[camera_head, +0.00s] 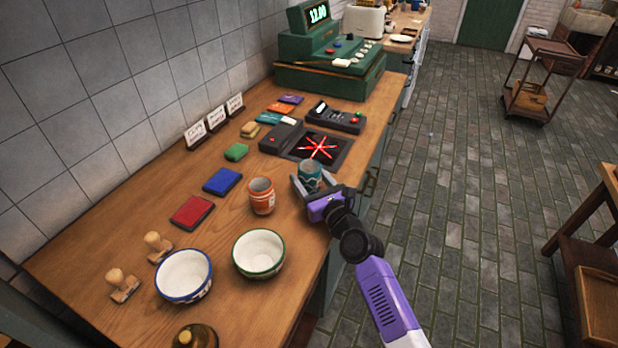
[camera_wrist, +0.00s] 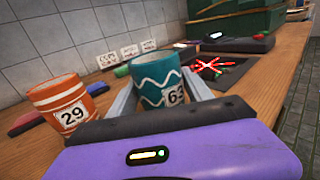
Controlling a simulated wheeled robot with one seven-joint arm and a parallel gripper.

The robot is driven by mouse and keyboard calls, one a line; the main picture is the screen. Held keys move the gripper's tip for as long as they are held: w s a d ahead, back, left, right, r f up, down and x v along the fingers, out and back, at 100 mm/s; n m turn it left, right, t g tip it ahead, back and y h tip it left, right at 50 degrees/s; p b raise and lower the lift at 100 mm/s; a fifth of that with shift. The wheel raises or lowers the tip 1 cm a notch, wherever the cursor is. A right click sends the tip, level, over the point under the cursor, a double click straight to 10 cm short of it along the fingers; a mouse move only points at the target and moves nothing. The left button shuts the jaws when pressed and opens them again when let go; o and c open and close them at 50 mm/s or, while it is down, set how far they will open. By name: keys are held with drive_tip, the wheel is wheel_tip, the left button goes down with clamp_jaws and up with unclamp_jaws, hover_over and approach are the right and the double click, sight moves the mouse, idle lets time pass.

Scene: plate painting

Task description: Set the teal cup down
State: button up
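The teal cup (camera_head: 310,175), with a white wavy line and a tag reading 63, is between the two fingers of my gripper (camera_head: 313,184). In the wrist view the teal cup (camera_wrist: 160,82) is upright, and the fingers lie close against both its sides. My gripper looks shut on it. It is at the right part of the wooden counter, in front of the dark pad with the red star mark (camera_head: 319,148). I cannot tell whether its base, hidden by the gripper, touches the counter.
An orange cup (camera_head: 261,196) tagged 29 stands just left of my gripper. A green-rimmed bowl (camera_head: 258,253) and a blue-rimmed bowl (camera_head: 184,276) stand nearer. Ink pads (camera_head: 192,213) line the wall side. A green cash register (camera_head: 330,60) stands at the back.

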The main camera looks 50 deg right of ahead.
drive_tip(key=shift+o, duration=1.4)
drive_tip(key=shift+r, duration=0.1)
drive_tip(key=shift+s, duration=0.2)
drive_tip(key=b+v, duration=0.1)
drive_tip(key=v, duration=1)
drive_tip(key=shift+s+a, duration=0.15)
drive_tip(key=shift+s, duration=0.2)
